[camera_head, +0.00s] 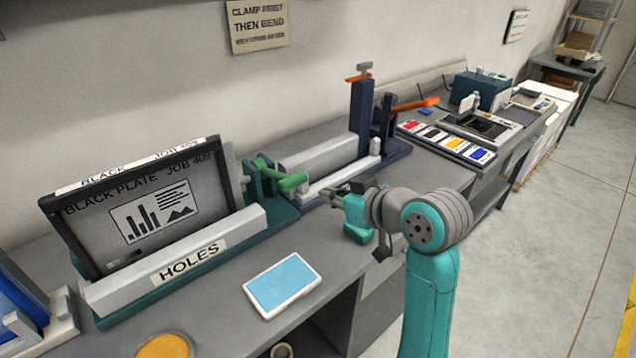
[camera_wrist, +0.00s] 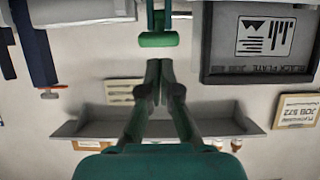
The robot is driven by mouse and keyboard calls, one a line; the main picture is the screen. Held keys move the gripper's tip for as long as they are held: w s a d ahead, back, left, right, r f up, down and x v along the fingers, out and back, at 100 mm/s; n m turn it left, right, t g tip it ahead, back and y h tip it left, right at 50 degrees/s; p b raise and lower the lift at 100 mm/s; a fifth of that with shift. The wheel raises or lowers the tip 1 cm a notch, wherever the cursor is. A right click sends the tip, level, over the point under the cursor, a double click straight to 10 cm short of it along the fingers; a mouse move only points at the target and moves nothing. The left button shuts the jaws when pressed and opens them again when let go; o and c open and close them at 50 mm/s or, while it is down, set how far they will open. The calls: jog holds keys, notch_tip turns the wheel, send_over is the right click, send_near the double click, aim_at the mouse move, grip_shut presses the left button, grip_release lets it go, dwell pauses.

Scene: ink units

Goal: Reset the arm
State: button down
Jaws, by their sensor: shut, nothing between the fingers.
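My gripper (camera_head: 338,197) is at the end of my teal and grey arm, over the front part of the bench (camera_head: 225,300). In the wrist view its two fingers (camera_wrist: 158,68) come together at the tips, shut and empty. A green-handled lever (camera_head: 292,182) stands on the HOLES fixture just left of my gripper. In the wrist view the green handle (camera_wrist: 158,40) shows just beyond the fingertips, apparently apart from them.
A framed black plate (camera_head: 150,210) leans in the HOLES fixture (camera_head: 190,262). A white tablet with a blue screen (camera_head: 282,284) lies in front. A navy fixture with orange handles (camera_head: 362,120) stands behind my gripper. Color swatches (camera_head: 446,141) lie farther right. Open floor (camera_head: 560,230) is at right.

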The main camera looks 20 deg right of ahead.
jog(key=s+f+m, duration=0.1)
jog(key=f, duration=0.3)
jog(key=s+a+f+m+h, duration=0.1)
jog(key=s+f, duration=0.1)
jog(key=f, duration=0.3)
jog(key=s+f, duration=0.2)
jog(key=f, duration=0.2)
jog(key=shift+s+a+f+m+t, duration=0.15)
jog(key=shift+a+f+m+t, duration=0.15)
jog(key=shift+f+m+t, duration=0.1)
jog(key=s+f+m+h, duration=0.2)
jog(key=s+f, duration=0.7)
jog(key=s, duration=0.2)
jog(key=s+a+n+t+h, duration=0.1)
jog(key=s, duration=2.5)
jog(key=shift+s+a, duration=0.35)
